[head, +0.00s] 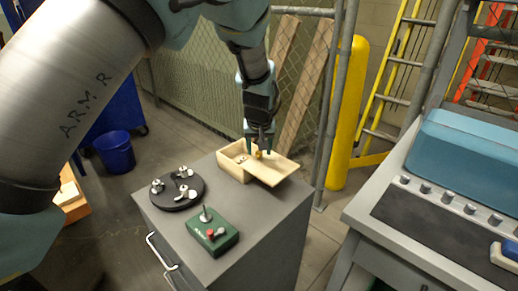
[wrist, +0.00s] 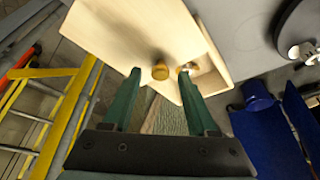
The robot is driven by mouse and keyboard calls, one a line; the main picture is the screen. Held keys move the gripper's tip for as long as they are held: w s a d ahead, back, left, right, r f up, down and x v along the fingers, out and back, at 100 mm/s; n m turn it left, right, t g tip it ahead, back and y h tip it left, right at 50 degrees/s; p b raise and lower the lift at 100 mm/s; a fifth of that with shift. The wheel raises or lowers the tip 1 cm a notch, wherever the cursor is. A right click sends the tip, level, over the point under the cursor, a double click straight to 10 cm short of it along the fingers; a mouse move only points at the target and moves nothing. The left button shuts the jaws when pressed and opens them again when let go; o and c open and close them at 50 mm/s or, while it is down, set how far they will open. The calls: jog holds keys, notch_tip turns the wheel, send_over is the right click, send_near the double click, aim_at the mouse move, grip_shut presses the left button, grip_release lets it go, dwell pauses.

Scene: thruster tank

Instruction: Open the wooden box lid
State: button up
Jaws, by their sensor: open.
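The light wooden box (head: 234,171) stands on the far part of the grey cabinet top. Its lid (head: 272,170) is slid to the right, overhanging that side, and the box's left part is uncovered. In the wrist view the knob (wrist: 160,72) appears between the fingertips, with space on both sides. The lid (wrist: 135,35) fills the upper middle there. Small objects (wrist: 192,67) show in the open part of the box, partly hidden by a finger.
A black round tray (head: 176,203) with metal parts and a green control box (head: 212,236) with a small lever sit on the cabinet top (head: 262,215). A yellow post (head: 346,115) and grey poles stand behind to the right. A blue-topped console (head: 465,150) is at right.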

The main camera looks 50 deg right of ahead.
aim_at(259, 169)
jog(key=b+v, duration=0.2)
jog(key=v, duration=0.8)
jog(key=shift+a+r, duration=0.15)
jog(key=shift+r, duration=0.2)
jog(key=w+a+n+y, duration=0.1)
jog(key=w+a+n, duration=0.1)
jog(key=w+a, duration=0.85)
jog(key=w+a+n+y, duration=0.15)
jog(key=w+a, duration=0.55)
jog(key=a, duration=0.7)
jog(key=s+a+f+n, duration=0.1)
jog(key=s+a+n, duration=0.1)
jog(key=a, duration=1.3)
jog(key=s+a+f+n+g, duration=0.1)
jog(key=s+a+n, duration=0.2)
jog(key=a, duration=1.2)
jog(key=shift+a+y, duration=0.25)
jog(key=shift+y, duration=0.1)
